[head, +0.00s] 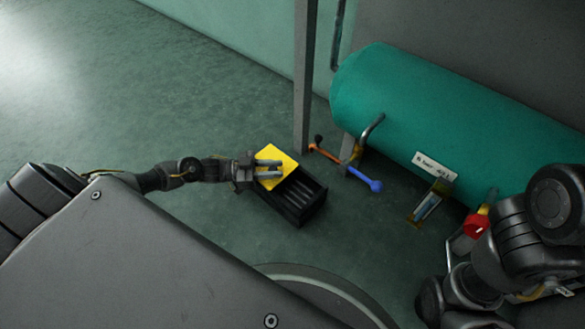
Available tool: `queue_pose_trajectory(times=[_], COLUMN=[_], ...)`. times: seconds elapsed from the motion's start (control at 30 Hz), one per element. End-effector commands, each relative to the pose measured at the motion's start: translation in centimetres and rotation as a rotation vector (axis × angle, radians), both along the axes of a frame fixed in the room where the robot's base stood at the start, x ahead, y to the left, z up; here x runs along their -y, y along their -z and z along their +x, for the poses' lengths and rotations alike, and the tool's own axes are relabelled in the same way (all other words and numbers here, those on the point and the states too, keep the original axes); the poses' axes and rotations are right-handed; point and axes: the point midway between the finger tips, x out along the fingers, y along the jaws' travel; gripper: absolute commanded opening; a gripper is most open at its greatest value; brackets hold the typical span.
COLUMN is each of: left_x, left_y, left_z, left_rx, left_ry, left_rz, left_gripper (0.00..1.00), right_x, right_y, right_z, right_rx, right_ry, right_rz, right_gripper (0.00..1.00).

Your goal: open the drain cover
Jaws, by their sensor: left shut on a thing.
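The yellow drain cover (276,157) lies at the left end of a black drain box (301,203) on the floor, near the picture's centre. The right part of the box is uncovered, and dark bars show inside it. My left gripper (281,169) reaches in from the left over the yellow cover and is shut on it. The exact grip point is hard to make out. My right arm shows at the lower right, but its gripper is not visible.
A large green tank (440,105) lies behind to the right. A lever with orange and blue ends (358,176) and a red part (476,225) are in front of it. A grey post (304,80) stands behind the box. Floor at the left is clear.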

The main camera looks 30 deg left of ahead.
Motion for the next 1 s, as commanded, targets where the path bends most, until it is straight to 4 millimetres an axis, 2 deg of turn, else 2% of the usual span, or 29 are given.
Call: queue_pose_trajectory(times=[0.1,0.37,0.4,0.57,0.87,1.0], left_x=[-0.7,-0.6,-0.6,-0.5,-0.6,-1.9], left_y=[0.2,0.1,0.1,0.1,0.0,0.1], left_z=[0.0,0.1,0.1,0.1,0.1,-0.8], left_rx=[-0.003,-0.004,-0.004,-0.003,-0.002,-0.004], left_ry=[0.002,0.006,0.006,0.007,0.007,0.006], left_rz=[0.001,0.000,0.000,-0.002,-0.001,0.000], left_gripper=[0.00,0.00,0.27,0.47,0.47,0.47], right_x=[0.0,0.0,0.0,0.1,0.1,0.1], right_y=[0.1,-0.1,-0.2,-0.2,-0.3,-0.5], right_z=[0.0,-0.1,-0.1,-0.2,-0.2,-0.2], right_rx=[-0.002,0.006,0.007,0.010,0.011,0.009], right_ry=[-0.004,-0.005,-0.005,-0.005,-0.003,-0.002], right_rz=[0.005,0.008,0.007,0.008,0.007,0.006], right_gripper=[0.36,0.36,0.36,0.36,0.36,0.36])
